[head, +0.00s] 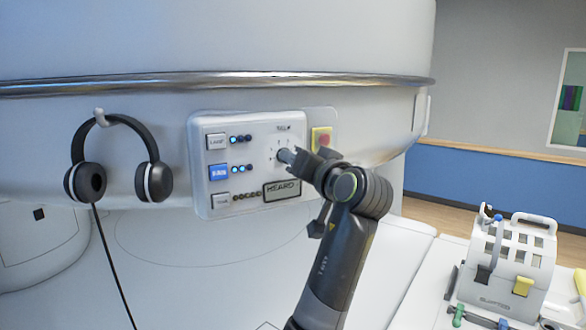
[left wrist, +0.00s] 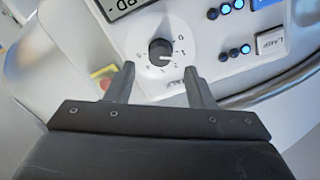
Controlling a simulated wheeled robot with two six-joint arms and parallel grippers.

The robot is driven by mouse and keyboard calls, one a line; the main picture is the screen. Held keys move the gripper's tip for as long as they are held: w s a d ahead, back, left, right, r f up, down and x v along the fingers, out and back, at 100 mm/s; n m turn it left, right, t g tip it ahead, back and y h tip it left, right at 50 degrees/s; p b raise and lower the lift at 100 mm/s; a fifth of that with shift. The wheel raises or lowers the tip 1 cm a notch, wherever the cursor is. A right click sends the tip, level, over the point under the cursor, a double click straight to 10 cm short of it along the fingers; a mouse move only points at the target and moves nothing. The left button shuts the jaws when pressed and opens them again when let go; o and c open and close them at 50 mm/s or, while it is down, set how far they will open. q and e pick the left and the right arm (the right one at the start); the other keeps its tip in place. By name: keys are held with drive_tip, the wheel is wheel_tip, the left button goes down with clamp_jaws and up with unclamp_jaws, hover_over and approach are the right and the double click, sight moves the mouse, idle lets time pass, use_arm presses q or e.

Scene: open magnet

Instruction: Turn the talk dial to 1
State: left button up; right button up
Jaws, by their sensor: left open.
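The pointer faces right in that view, near the 1 and 2 marks; I cannot tell exactly which. In the head view the white control panel (head: 215,135) carries the dial, and my gripper mostly hides the knob. My left gripper (left wrist: 158,72) is open and empty, its two fingers apart at the lower edge of the dial plate. It also shows in the head view (head: 290,157). My right gripper is in neither view.
Lit buttons (head: 217,172) and a HEARD sign (head: 281,190) share the panel. A red button on a yellow plate (head: 321,138) is close beside my gripper. Headphones (head: 118,160) hang at left. A white caddy (head: 510,262) stands at lower right.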

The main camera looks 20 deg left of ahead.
use_arm(q)
drive_tip(key=b+v, duration=1)
drive_tip(key=v, duration=0.3)
drive_tip(key=shift+d, duration=0.15)
